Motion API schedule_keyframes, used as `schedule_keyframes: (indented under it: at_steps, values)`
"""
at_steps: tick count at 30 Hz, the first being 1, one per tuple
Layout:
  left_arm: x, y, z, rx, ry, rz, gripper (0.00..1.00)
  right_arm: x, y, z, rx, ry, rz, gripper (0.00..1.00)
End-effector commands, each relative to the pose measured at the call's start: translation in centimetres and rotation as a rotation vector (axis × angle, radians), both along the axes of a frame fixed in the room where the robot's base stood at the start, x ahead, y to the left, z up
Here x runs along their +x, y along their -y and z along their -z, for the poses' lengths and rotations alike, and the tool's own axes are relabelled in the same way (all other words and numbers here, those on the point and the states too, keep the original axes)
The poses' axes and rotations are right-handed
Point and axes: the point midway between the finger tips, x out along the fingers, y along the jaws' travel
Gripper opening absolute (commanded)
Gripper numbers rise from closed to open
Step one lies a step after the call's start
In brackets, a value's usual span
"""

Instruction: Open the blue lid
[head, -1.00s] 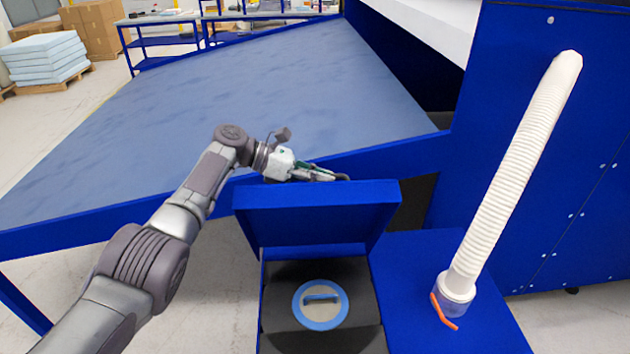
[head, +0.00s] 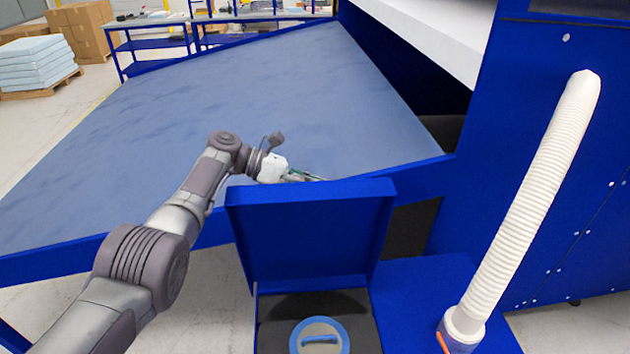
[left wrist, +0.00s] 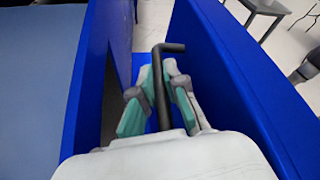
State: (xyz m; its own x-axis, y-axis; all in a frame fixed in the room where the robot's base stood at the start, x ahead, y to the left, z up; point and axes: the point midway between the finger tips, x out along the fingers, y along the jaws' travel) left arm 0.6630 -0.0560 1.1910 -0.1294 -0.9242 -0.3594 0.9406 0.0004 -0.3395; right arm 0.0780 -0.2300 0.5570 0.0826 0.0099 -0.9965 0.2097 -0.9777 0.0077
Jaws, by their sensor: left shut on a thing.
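The blue lid (head: 310,232) stands raised at the back edge of its box in the head view, its inner face toward me. In the left wrist view the lid (left wrist: 235,75) is the blue panel on the right. My left gripper (head: 305,176) is behind the lid's top edge, its fingertips partly hidden there. In the left wrist view the left gripper (left wrist: 157,75) has its fingers on both sides of a black bent handle (left wrist: 161,95) and is shut on it. My right gripper is in neither view.
The open box holds a dark insert with a blue-rimmed round piece (head: 319,338). A white ribbed hose (head: 530,200) rises at the right. A large blue-framed table (head: 230,100) lies behind the lid, with a narrow gap between them.

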Motion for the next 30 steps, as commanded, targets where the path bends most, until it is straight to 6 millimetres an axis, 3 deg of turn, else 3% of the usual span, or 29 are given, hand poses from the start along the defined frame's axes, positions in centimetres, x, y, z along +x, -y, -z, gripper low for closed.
schedule_keyframes:
  at_steps: [3, 4, 6, 17, 22, 30]
  values:
    - [0.0, -0.1, 0.2, 0.005, -0.001, 0.000, 0.00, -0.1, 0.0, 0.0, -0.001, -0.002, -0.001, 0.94]
    - [0.0, -0.1, 0.2, 0.005, -0.001, 0.000, 0.14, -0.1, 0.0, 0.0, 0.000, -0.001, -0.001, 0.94]
    - [0.0, -0.1, 0.2, 0.005, -0.001, 0.000, 0.23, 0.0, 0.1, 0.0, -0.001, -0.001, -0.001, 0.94]
    - [0.1, -0.4, -0.1, 0.002, 0.001, 0.000, 0.23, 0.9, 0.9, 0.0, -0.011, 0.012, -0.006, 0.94]
    - [0.5, -2.8, -1.0, 0.002, 0.002, -0.002, 0.23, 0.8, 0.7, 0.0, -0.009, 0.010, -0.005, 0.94]
    - [1.3, -8.4, -3.2, 0.003, -0.002, -0.003, 0.23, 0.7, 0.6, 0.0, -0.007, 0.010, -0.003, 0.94]
